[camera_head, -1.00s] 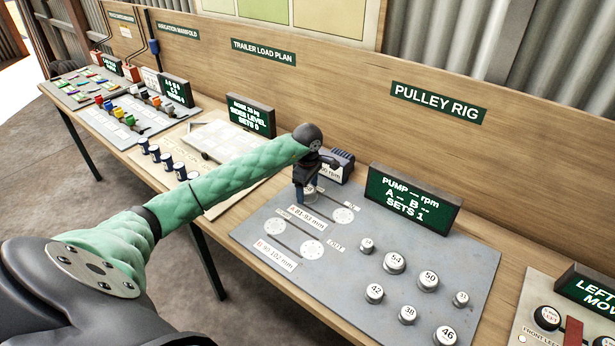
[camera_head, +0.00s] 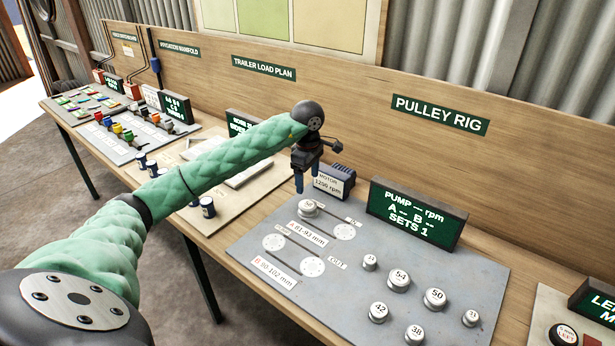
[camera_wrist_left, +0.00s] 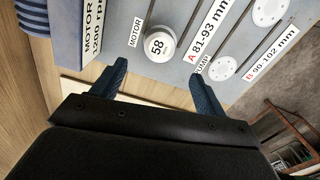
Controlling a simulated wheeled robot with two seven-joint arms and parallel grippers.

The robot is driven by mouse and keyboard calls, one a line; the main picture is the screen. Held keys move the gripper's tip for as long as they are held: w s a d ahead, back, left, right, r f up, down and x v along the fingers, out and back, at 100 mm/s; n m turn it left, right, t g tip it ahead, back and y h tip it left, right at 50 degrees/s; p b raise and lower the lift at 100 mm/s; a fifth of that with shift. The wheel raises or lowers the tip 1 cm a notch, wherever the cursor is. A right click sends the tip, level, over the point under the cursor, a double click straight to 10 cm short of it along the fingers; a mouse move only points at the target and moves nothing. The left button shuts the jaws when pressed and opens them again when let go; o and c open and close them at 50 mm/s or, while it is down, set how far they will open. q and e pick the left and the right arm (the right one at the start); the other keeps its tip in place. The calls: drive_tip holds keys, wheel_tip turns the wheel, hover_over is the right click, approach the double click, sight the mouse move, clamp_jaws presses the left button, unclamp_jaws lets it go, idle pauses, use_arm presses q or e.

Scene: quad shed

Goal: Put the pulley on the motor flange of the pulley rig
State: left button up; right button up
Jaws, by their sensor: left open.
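A silver pulley marked 58 (camera_wrist_left: 160,45) sits at the spot labelled MOTOR on the grey board of the pulley rig (camera_head: 250,225). It also shows in the head view (camera_head: 308,208) at the board's back left. It covers the motor flange, which is hidden beneath it. My left gripper (camera_head: 306,183) hangs above the pulley, open and empty, clear of it. In the left wrist view the fingers (camera_wrist_left: 161,82) stand apart with the pulley beyond their gap. My right gripper is not in view.
Loose pulleys, among them 54 (camera_head: 398,281), 50 (camera_head: 434,299) and 42 (camera_head: 378,312), stand on the board's right. The motor box (camera_head: 334,181) and the screen (camera_head: 415,214) stand behind.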

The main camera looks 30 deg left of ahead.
use_arm(q)
drive_tip(key=shift+r, duration=0.9)
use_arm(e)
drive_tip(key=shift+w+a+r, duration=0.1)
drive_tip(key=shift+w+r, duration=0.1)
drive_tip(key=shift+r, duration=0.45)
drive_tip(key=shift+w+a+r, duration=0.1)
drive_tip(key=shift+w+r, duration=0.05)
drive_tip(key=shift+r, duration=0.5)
